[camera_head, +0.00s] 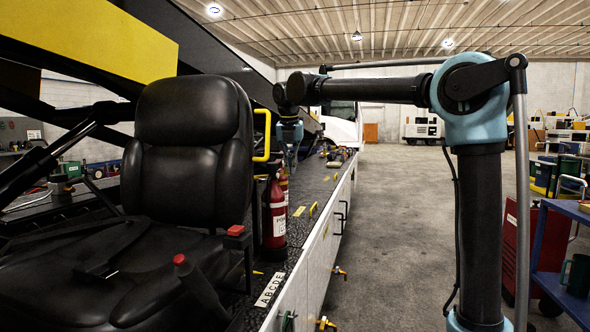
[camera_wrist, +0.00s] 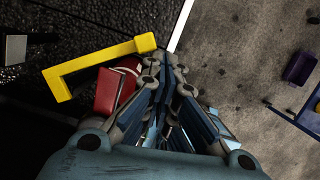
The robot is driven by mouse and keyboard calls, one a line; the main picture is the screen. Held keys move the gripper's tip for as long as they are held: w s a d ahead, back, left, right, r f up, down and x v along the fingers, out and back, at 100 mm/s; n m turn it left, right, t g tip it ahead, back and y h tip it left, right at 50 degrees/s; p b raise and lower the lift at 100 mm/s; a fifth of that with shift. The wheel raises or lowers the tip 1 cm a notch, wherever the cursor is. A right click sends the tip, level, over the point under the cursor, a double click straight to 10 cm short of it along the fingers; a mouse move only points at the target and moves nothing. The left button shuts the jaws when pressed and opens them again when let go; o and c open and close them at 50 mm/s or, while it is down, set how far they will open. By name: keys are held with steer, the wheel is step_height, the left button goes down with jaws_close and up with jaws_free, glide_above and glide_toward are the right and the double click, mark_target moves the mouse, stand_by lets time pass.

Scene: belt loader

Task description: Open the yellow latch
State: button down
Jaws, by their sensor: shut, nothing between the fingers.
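A small yellow latch (camera_head: 340,272) sits on the white side panel of the loader, low and right of centre in the head view. A similar yellow latch (camera_head: 325,323) shows at the bottom edge; I cannot tell which one the task names. My gripper (camera_head: 291,166) is above the dark deck, beyond the black seat and farther back than both latches. It is shut and empty. In the wrist view its fingers (camera_wrist: 164,62) point past a yellow bent handrail (camera_wrist: 95,65) and a red extinguisher (camera_wrist: 115,90). Neither latch can be made out in the wrist view.
The red fire extinguisher (camera_head: 274,213) stands on the deck beside the black seat (camera_head: 193,150). The yellow handrail (camera_head: 266,135) rises next to the seat, close to my gripper. A blue cart (camera_head: 560,255) stands at the right. The concrete floor (camera_head: 395,215) alongside the loader is clear.

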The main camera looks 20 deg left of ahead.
steer(key=shift+w+a, duration=1.85)
steer(key=shift+w, duration=0.05)
steer(key=shift+a, duration=0.1)
steer(key=w+d+v, duration=0.1)
steer(key=v, duration=0.8)
steer(key=shift+d+r, duration=0.4)
steer(key=shift+r, duration=0.05)
steer(key=shift+w, duration=0.1)
